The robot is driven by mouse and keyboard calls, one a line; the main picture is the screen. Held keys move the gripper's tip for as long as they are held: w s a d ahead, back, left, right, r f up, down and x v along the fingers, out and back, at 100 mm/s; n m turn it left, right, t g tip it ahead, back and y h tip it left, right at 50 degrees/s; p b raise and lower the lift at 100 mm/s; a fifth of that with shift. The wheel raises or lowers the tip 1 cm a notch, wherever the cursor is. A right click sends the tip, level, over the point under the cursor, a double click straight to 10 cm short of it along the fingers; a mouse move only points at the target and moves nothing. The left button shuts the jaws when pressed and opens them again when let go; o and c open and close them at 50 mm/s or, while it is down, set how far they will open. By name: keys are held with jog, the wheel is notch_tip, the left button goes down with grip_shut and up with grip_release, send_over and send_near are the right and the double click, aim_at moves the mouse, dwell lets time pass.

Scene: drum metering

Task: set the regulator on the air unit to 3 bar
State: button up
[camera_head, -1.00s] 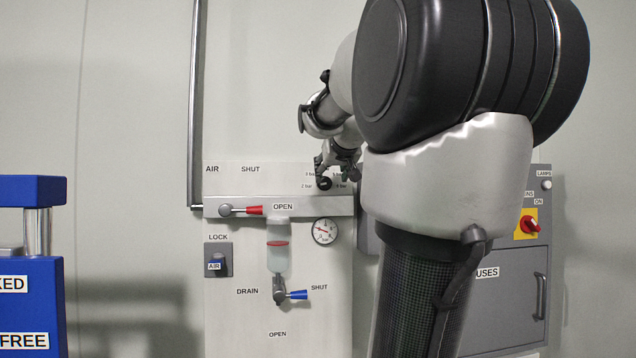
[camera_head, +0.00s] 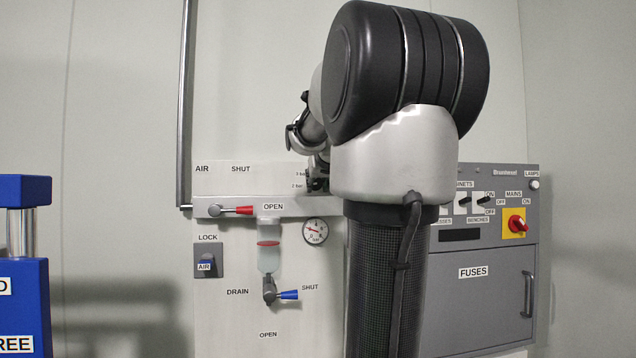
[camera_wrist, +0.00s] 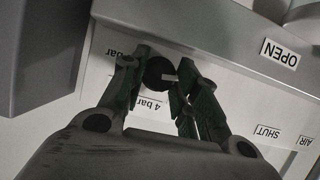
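The air unit (camera_head: 236,290) is a white wall panel with a grey strip and a round pressure gauge (camera_head: 313,231). In the wrist view the regulator is a black round knob (camera_wrist: 158,73) with a white pointer mark, which points right in that picture. A "4 bar" label (camera_wrist: 150,103) lies below it there. My gripper (camera_wrist: 157,72) has its two fingers parted, one on each side of the knob; I cannot tell whether they touch it. In the head view my gripper (camera_head: 318,180) and arm hide the knob, with the "3 bar" and "2 bar" labels just left of it.
A red lever (camera_head: 236,210), a blue drain lever (camera_head: 286,295) and a grey lock block (camera_head: 208,262) sit on the panel. A grey fuse cabinet (camera_head: 478,290) with a red mains switch (camera_head: 517,223) stands to the right, partly behind my arm. A blue frame (camera_head: 24,280) stands at left.

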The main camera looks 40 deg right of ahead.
jog(key=shift+d+m, duration=0.1)
jog(key=shift+m, duration=0.4)
jog(key=shift+y, duration=0.3)
jog(key=o, duration=1)
jog(key=v, duration=1.2)
jog(key=shift+f, duration=0.1)
